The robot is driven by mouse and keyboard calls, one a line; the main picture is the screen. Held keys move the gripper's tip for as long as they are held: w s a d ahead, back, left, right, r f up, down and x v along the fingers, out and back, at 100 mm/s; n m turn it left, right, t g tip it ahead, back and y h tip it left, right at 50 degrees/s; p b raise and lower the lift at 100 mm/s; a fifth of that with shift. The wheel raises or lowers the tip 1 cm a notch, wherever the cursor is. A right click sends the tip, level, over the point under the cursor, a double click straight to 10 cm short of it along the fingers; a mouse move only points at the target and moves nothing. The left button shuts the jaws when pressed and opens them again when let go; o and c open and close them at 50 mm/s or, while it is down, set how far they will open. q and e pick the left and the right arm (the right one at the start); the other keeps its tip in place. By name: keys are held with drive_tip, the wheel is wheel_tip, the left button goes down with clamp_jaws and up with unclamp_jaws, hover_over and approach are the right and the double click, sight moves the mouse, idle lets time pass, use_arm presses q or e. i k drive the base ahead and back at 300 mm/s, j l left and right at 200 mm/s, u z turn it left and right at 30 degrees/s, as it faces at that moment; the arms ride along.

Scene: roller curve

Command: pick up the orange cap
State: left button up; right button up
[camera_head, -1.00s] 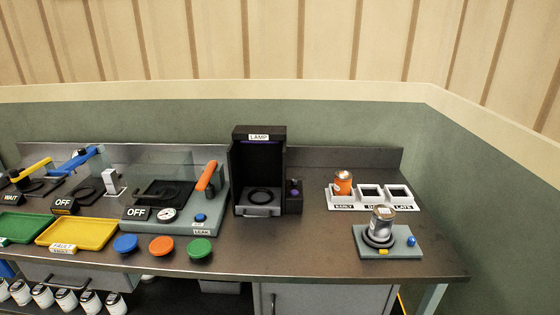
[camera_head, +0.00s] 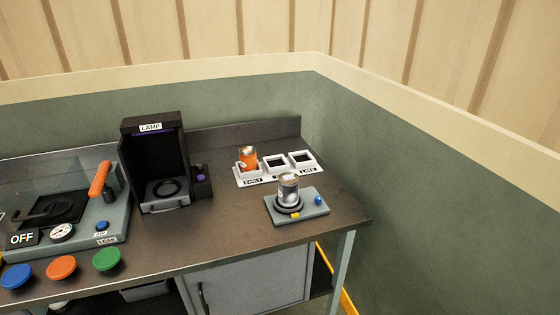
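The orange cap (camera_head: 61,268) is a flat round disc lying near the front edge of the worktop, at the lower left of the head view. It sits between a blue cap (camera_head: 17,276) on its left and a green cap (camera_head: 107,259) on its right, apart from both. Nothing covers it. Neither of my grippers is in view.
A leak tester (camera_head: 105,222) with an orange lever stands behind the caps. A black lamp box (camera_head: 134,160) is further back. A three-slot holder (camera_head: 257,181) holds an orange can. A silver can (camera_head: 289,187) stands on a small platform (camera_head: 318,211). Open worktop (camera_head: 205,235) lies between.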

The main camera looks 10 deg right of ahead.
sight(61, 268)
drive_tip(key=i+j+u, duration=0.1)
drive_tip(key=u, duration=1.25)
drive_tip(key=j+z, duration=0.1)
drive_tip(key=z, duration=1.3)
drive_tip(key=j, duration=0.55)
drive_tip(key=i+z, duration=0.05)
